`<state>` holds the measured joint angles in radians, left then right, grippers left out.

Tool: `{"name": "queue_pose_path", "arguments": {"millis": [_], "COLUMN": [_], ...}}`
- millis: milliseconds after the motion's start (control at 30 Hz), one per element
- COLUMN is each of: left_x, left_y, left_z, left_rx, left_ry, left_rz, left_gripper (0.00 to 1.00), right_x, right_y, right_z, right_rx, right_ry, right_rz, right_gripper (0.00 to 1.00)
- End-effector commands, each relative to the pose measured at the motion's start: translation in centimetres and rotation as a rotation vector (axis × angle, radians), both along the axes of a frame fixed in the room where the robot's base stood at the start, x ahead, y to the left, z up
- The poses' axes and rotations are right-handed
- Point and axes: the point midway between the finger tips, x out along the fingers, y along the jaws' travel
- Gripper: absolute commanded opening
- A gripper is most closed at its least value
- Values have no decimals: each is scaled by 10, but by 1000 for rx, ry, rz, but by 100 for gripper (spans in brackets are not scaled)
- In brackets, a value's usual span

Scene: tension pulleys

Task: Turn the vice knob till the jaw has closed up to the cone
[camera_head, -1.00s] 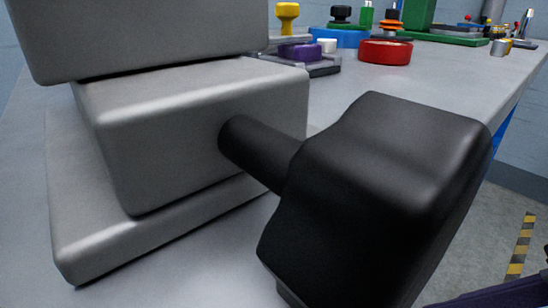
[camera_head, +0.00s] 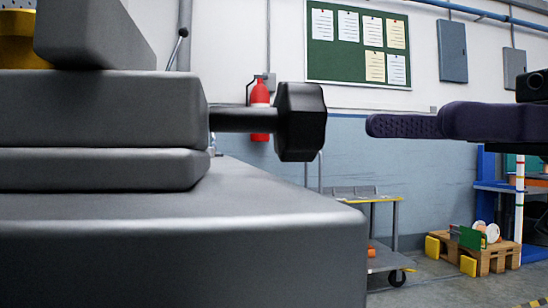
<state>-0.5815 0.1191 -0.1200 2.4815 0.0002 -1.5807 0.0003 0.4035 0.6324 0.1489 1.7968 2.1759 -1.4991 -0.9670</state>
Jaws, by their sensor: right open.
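The grey vice (camera_head: 100,110) fills the left of the head view, seen from low at its side. Its black knob (camera_head: 300,122) sticks out to the right on a black shaft (camera_head: 243,119). A slanted grey jaw block (camera_head: 95,35) rises above the vice body. The cone cannot be made out for certain; a yellow part (camera_head: 18,40) shows at the top left, partly hidden by the block. My right gripper (camera_head: 395,126) comes in from the right, level with the knob, with a gap in the picture between them. It is open and empty. My left gripper is not in view.
The vice stands on a grey bench (camera_head: 180,240) whose edge ends right of centre. Beyond are a cart (camera_head: 375,260), a pallet (camera_head: 495,258) with items, a red extinguisher (camera_head: 260,97) and a green notice board (camera_head: 322,55). The space around the knob looks clear.

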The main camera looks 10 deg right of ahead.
Motion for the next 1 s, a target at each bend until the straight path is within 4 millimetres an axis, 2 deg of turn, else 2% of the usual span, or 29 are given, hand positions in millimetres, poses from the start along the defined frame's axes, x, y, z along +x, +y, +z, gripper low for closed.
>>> {"name": "queue_pose_path", "arguments": {"millis": [200, 433, 800, 1000], "left_x": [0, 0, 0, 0], "left_y": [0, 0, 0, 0], "left_z": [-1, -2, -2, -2], "left_rx": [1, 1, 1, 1], "left_ry": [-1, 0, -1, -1], "left_rz": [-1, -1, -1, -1], "left_gripper": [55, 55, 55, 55], "right_x": [2, 4, 5, 5], "right_y": [44, 76, 83, 83], "right_z": [0, 0, 0, 0], "right_rx": [0, -1, -2, -2], "right_ry": [-1, 2, 3, 3], "right_rz": [4, 2, 0, 0], "right_gripper": [79, 79, 79, 57]}}
